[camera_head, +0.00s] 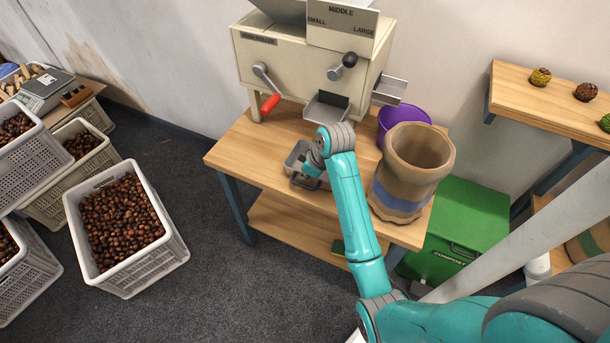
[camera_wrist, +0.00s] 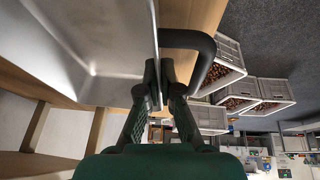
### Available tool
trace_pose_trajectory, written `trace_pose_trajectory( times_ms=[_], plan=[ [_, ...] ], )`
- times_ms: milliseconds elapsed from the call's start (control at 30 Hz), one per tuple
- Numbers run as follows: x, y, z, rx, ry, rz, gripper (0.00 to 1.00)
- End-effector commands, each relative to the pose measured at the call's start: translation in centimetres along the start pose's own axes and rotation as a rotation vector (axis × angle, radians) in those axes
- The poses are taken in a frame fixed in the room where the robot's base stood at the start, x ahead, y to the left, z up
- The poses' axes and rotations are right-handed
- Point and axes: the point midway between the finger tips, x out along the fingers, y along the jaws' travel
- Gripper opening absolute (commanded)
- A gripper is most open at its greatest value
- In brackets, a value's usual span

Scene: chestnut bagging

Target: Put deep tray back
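The deep tray is a grey metal tray (camera_head: 297,157) at the front of the wooden table, below the sorting machine's middle outlet, partly hidden by my arm. In the wrist view the tray (camera_wrist: 105,45) fills the upper left, with a black loop handle (camera_wrist: 207,45) at its side. My gripper (camera_wrist: 160,85) has its two fingers closed on the tray's side wall by the handle. In the head view my gripper (camera_head: 309,181) is mostly hidden under my wrist. I cannot tell whether the tray rests on the table or is slightly raised.
The sorting machine (camera_head: 285,62) stands behind, with a middle chute (camera_head: 327,107) and a right chute (camera_head: 389,91). A green compost bin (camera_head: 468,222) stands beside the table (camera_head: 240,150). Chestnut crates (camera_head: 150,262) stand left.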

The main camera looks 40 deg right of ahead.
Motion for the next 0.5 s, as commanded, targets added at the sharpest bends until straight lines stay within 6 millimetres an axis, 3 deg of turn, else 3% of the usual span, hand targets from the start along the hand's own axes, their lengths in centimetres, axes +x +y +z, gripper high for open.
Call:
trace_pose_trajectory(
  times_ms=[233,367,500],
  plan=[
    [0.51,-0.04,0.22,-0.001,0.0,0.0,0.0],
    [0.51,-0.06,0.23,0.0,-0.001,0.0,0.31],
    [0.5,-0.06,0.23,0.0,0.0,0.0,0.31]
  ],
)
